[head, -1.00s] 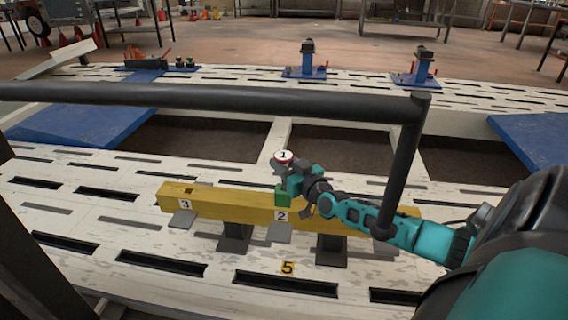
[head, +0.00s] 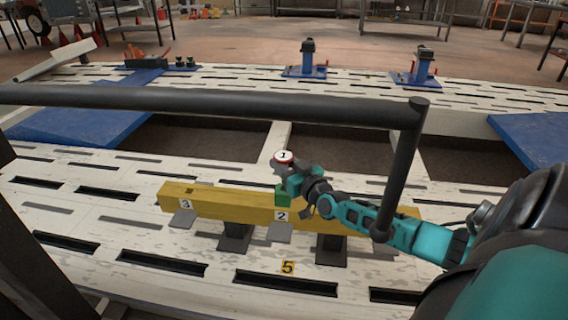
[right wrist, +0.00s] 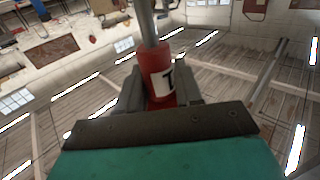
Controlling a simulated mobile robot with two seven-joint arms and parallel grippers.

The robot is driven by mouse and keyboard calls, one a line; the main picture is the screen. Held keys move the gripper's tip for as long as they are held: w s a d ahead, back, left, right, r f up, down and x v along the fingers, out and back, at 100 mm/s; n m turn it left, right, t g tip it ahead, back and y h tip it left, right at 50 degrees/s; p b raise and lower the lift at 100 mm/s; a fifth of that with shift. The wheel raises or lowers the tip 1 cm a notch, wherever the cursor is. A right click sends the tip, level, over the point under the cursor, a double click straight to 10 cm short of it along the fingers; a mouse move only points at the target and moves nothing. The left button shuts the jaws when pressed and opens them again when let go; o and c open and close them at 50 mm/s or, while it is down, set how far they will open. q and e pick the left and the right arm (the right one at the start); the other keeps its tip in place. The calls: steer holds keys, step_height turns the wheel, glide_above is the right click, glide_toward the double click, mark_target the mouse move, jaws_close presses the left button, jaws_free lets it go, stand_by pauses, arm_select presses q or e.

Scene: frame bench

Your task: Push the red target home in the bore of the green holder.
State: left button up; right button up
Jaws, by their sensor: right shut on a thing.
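The red target (head: 283,162) has a white top marked 1 and stands just above the far side of the yellow beam. My right gripper (head: 290,170) is at it, shut on it. In the right wrist view the red target (right wrist: 160,80) is a red cylinder with a white label, between the grey fingers, with a grey rod running out from it. The green holder (head: 283,195) sits on the yellow beam, just below the gripper. Its bore is not visible, and I cannot tell whether the target touches it. My left gripper is not in view.
The yellow beam (head: 230,205) lies on dark supports on the slotted white bench, with tags 2 and 3 on it. A black bar (head: 220,100) crosses in front and drops down at the right (head: 403,170), near my right arm. Blue stands are farther back.

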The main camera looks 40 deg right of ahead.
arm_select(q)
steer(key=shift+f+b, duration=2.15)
arm_select(e)
steer(key=shift+f, duration=2.5)
steer(key=o, duration=1.2)
steer(key=shift+c, duration=0.2)
steer(key=shift+s+p, duration=0.4)
steer(key=shift+s, duration=0.15)
arm_select(q)
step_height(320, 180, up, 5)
steer(key=p, duration=0.4)
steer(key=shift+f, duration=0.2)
arm_select(e)
steer(key=s+a, duration=0.1)
steer(key=s, duration=1)
steer(key=shift+s+a, duration=0.2)
steer(key=shift+s, duration=0.15)
